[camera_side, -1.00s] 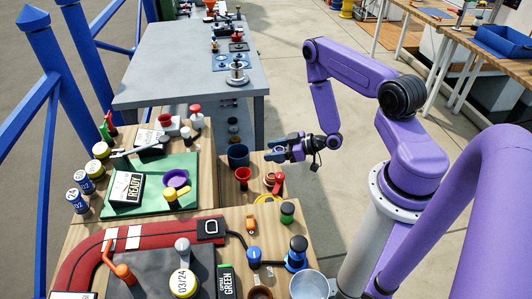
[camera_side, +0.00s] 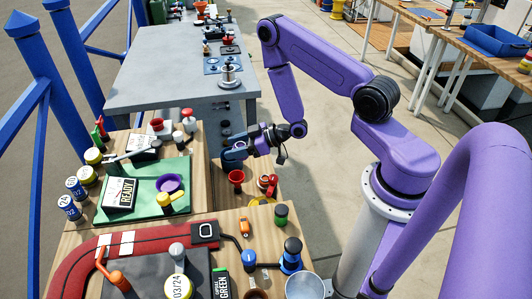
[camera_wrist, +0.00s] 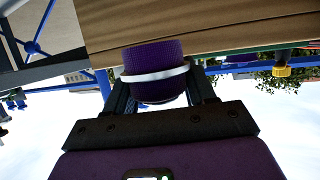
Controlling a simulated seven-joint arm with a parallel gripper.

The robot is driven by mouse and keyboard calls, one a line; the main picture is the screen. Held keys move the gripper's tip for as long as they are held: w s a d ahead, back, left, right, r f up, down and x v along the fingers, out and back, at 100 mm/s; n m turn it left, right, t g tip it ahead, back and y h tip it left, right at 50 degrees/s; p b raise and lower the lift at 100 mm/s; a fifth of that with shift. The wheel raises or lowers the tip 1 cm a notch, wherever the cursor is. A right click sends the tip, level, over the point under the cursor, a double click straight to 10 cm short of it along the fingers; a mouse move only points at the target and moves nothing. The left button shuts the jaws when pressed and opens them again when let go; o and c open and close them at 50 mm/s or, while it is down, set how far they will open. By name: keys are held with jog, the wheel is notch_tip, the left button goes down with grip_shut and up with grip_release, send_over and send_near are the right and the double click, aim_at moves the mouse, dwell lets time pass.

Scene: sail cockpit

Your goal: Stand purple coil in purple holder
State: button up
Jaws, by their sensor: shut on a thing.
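The purple coil (camera_wrist: 152,57), with a white band around it, sits between the two fingers of my gripper (camera_wrist: 160,88) in the wrist view. My gripper is shut on it. In the side view my gripper (camera_side: 234,150) is over the right edge of the wooden bench, right of the green mat; the coil cannot be made out there. A round purple holder (camera_side: 170,183) stands on the green mat (camera_side: 140,208), left of and apart from my gripper. A purple thing at the bench edge in the wrist view (camera_wrist: 240,57) may be this holder.
A yellow item (camera_side: 168,200) stands close to the holder, and a READY box (camera_side: 121,194) lies left of it. A blue cup is mostly hidden behind the gripper. Red-topped items stand behind the mat.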

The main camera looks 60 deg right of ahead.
jog(key=w+a+r, duration=0.1)
jog(key=w+a, duration=0.1)
jog(key=w+a+r, duration=0.2)
jog(key=a, duration=0.1)
jog(key=w+a+r, duration=0.1)
jog(key=a+r, duration=0.1)
jog(key=a, duration=0.1)
jog(key=shift+w+r, duration=0.2)
jog(key=shift+w, duration=0.2)
jog(key=w+a+r, duration=0.3)
jog(key=a+r, duration=0.4)
jog(key=a, duration=0.3)
jog(key=n+g+y, duration=0.2)
jog(key=n+y, duration=0.1)
send_over(163, 187)
jog(key=f, duration=0.2)
jog(key=shift+f, duration=2.7)
jog(key=shift+f, duration=0.55)
jog(key=o, duration=0.9)
jog(key=shift+c, duration=0.2)
